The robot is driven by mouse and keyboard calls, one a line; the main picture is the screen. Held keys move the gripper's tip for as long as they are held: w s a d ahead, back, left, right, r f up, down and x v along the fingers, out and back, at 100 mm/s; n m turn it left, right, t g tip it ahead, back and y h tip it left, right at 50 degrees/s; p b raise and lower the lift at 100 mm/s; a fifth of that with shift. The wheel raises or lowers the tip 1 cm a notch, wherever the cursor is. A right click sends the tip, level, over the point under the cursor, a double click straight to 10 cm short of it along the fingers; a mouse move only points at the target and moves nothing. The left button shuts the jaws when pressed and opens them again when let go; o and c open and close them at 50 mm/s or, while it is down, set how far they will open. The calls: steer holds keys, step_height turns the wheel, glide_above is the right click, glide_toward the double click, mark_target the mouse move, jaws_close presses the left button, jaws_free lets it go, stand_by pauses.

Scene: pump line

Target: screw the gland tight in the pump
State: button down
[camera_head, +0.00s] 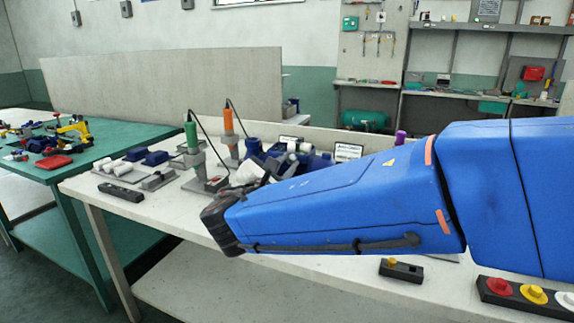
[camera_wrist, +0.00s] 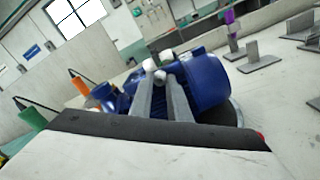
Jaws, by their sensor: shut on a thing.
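The pump (camera_head: 312,163) is a blue, rounded body standing on the white bench. It also shows in the wrist view (camera_wrist: 207,82), just beyond my fingers. My gripper (camera_wrist: 158,80) has its two grey fingers close together, reaching to the pump. They are shut on a small white piece, seemingly the gland (camera_wrist: 149,65), at the pump's near side. Another white part (camera_wrist: 167,55) shows just behind it. How far the gland sits in the pump is hidden by the fingers. In the head view my blue arm hides much of the pump and gripper.
A green-handled tool (camera_head: 191,134) and an orange-handled tool (camera_head: 229,121) stand upright in holders left of the pump. Blue and white parts (camera_head: 135,155) lie at the bench's left end. A button box (camera_head: 525,294) is at the front right. A green table (camera_head: 95,150) stands left.

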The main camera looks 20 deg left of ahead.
steer(key=c, duration=1.8)
jaws_free()
steer(key=shift+o, duration=0.2)
steer(key=shift+n, duration=1.8)
steer(key=n, duration=0.2)
steer(key=shift+n, duration=0.7)
